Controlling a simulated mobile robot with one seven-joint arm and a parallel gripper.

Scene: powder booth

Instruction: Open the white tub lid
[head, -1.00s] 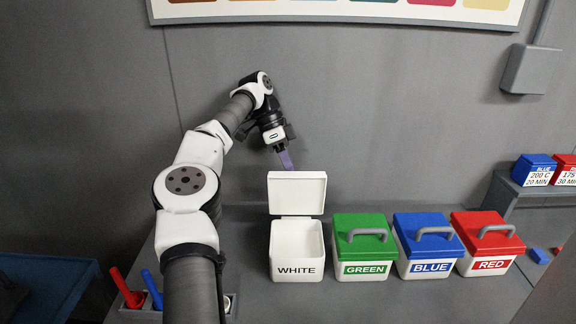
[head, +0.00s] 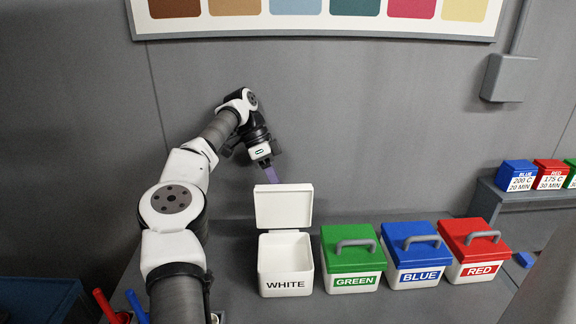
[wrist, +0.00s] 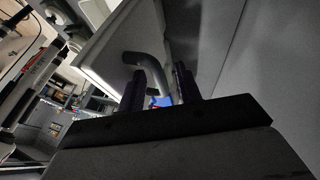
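The white tub (head: 286,284) stands on the bench with its lid (head: 284,207) raised upright at the back edge, so its empty-looking inside shows. The two dark fingers (wrist: 160,88) stand apart with a gap, and the handle's end shows near that gap. Whether they touch it is unclear.
The closed green tub (head: 352,262), blue tub (head: 412,255) and red tub (head: 474,250) stand in a row to the right. The grey wall is close behind my gripper. Red and blue handles stand at the front left. A shelf with small boxes (head: 518,176) is far right.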

